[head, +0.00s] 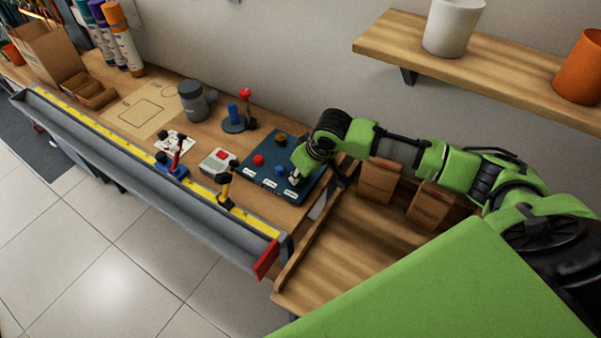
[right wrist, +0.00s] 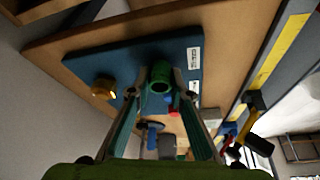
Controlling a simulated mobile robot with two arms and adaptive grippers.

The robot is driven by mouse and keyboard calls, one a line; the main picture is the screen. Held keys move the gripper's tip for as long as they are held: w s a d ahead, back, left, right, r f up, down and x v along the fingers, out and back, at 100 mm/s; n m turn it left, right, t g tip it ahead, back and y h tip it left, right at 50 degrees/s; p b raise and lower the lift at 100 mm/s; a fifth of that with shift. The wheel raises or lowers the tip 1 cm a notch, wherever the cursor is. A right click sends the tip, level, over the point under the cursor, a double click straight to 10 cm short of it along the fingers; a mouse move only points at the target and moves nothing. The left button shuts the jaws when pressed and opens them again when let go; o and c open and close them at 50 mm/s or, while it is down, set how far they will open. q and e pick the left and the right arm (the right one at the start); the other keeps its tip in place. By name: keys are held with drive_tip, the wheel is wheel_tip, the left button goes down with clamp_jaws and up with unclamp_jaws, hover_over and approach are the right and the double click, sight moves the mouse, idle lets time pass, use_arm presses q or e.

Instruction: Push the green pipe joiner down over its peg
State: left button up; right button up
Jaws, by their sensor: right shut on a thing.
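The green pipe joiner (right wrist: 158,80) is a short hollow tube, seen in the right wrist view between the fingertips of my right gripper (right wrist: 159,82). The gripper is shut on it. Behind it is the dark blue board (right wrist: 75,68), which carries the fittings and white labels. In the head view my right gripper (head: 297,168) is over the right part of the board (head: 263,146), and it hides the joiner there. I cannot tell whether the joiner is around its peg or just above it. My left gripper is in neither view.
A brass fitting (right wrist: 104,88) stands beside the joiner. Red (head: 258,160) and blue (head: 280,170) fittings are also on the board. Cardboard boxes (head: 379,182) stand at right.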

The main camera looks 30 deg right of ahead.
drive_tip(key=o, duration=0.8)
drive_tip(key=v, duration=1.2)
